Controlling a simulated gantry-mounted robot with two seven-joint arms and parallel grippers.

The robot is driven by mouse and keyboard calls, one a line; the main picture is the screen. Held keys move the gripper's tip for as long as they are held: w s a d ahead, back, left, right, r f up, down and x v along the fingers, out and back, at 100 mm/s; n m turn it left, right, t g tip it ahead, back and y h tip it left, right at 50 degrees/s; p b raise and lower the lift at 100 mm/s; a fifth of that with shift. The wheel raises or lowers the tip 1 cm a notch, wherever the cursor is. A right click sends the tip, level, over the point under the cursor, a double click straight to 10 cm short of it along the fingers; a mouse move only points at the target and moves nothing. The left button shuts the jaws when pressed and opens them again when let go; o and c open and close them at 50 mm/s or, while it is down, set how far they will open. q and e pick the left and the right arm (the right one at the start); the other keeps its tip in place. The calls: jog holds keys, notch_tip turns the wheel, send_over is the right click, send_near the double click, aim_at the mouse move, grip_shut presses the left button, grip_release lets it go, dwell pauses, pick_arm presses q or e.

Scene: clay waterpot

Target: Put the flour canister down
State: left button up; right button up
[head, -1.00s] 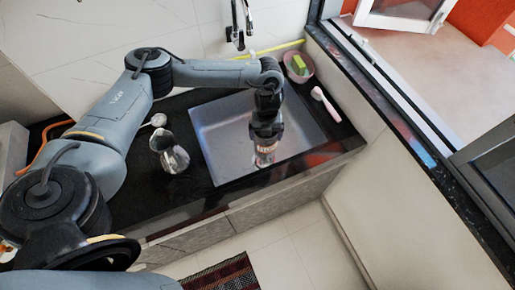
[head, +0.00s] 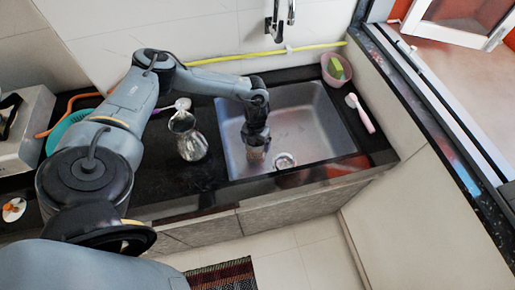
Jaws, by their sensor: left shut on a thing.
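The flour canister (head: 256,155) is small in the head view and mostly hidden by my left gripper (head: 256,145). Only a brownish lower part of it shows below the fingers. My left gripper points down and is shut on it, over the left part of the sink (head: 315,120). I cannot tell whether the canister touches the sink floor. My right gripper is not in view.
A metal pitcher (head: 188,137) stands on the black counter left of the sink. A pink bowl (head: 336,69) with a green sponge and a pink brush (head: 360,113) are at the right. The drain (head: 284,161) is clear. A tap (head: 280,18) hangs behind.

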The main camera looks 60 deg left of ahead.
pick_arm(q)
jog(key=shift+f+b, duration=0.45)
jog(key=shift+f, duration=1.6)
jog(key=shift+f, duration=0.15)
jog(key=o, duration=1.7)
jog(key=shift+r+p, duration=1.3)
jog(key=shift+r, duration=4.85)
